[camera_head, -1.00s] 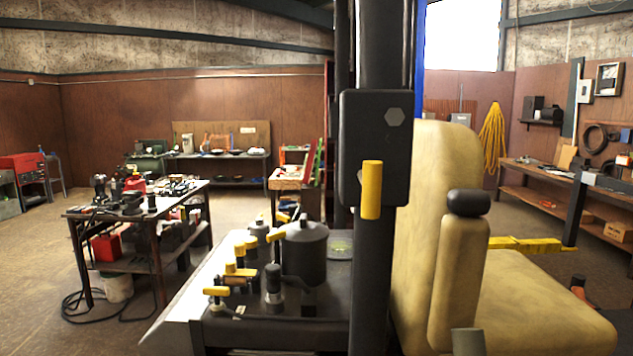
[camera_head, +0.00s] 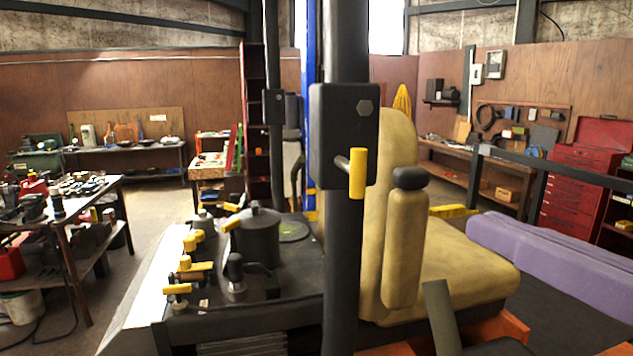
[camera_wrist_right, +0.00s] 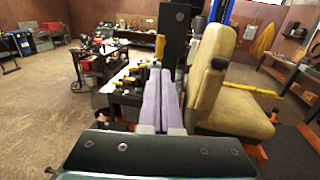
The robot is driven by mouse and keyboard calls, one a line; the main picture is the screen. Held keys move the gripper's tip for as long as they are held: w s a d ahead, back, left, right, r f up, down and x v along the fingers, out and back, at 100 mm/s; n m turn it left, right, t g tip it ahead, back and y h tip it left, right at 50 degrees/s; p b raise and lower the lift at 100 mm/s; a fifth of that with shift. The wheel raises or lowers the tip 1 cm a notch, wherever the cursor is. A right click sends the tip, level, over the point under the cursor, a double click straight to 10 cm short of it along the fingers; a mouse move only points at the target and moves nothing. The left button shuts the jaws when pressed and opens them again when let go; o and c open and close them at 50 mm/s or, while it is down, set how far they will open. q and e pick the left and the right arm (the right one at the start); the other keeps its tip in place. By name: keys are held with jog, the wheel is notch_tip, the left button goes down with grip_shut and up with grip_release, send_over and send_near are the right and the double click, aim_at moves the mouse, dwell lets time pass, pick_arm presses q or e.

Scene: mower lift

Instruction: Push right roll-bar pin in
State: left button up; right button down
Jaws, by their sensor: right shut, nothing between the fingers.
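The right roll-bar pin has a yellow handle (camera_head: 357,172) on a short grey rod that sticks out of the black block (camera_head: 330,135) on the near roll-bar post (camera_head: 345,240). In the right wrist view the yellow handle (camera_wrist_right: 160,47) shows just above and beyond my fingertips, beside the black block (camera_wrist_right: 174,32). My left gripper is out of view.
A tan seat (camera_head: 455,270) with an armrest (camera_head: 405,245) stands right of the post. Yellow-knobbed levers (camera_head: 185,264) and a dark canister (camera_head: 257,240) sit left of it. Open floor shows at left in the wrist view.

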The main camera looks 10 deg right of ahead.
jog(key=b, duration=0.3)
send_near(362, 175)
jog(key=b+x, duration=0.2)
jog(key=b, duration=0.4)
jog(key=b+x, duration=0.3)
jog(key=b, duration=0.2)
jog(key=shift+f+b, duration=0.25)
jog(key=shift+b, duration=0.1)
jog(key=shift+w+r+p, duration=0.35)
jog(key=shift+r+p, duration=0.05)
jog(key=shift+p, duration=0.3)
jog(key=shift+w+a+f, duration=0.15)
jog(key=shift+w+a, duration=0.05)
jog(key=shift+w, duration=0.4)
